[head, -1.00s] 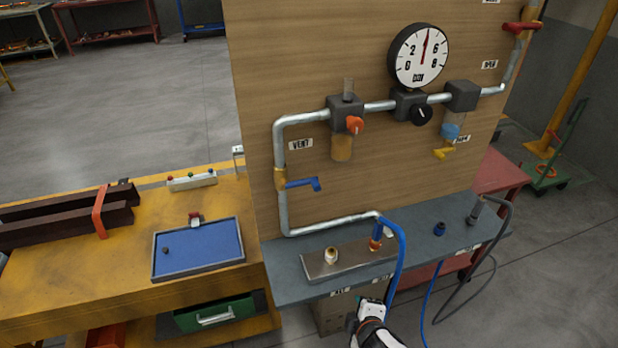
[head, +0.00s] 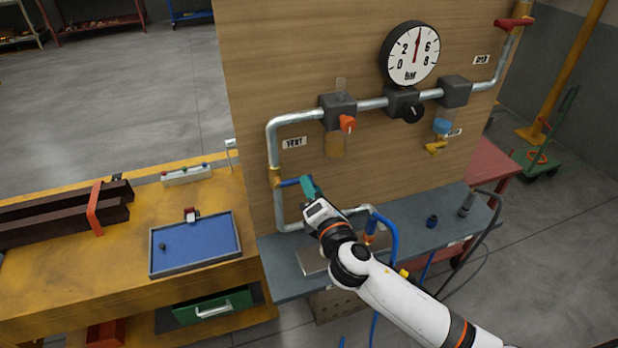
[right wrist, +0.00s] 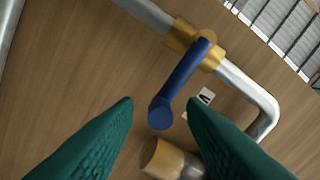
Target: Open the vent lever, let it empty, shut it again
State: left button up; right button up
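The blue vent lever (head: 289,183) sticks out to the right from a brass valve (head: 275,179) on the vertical pipe, below the VENT label (head: 294,143). My right gripper (head: 307,187) is at the lever's free end. In the right wrist view the lever (right wrist: 180,82) lies ahead between the two green fingertips (right wrist: 160,108), which are apart, with no clear contact. The gauge (head: 411,54) has its red needle pointing nearly straight up, between 2 and 6. My left gripper is not in view.
A pipe runs below the lever to a blue hose (head: 392,250) on the grey shelf (head: 285,275). A yellow bench with a blue tray (head: 195,243) stands left.

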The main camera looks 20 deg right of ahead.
jog(key=shift+w, duration=1.4)
jog(key=shift+c, duration=0.2)
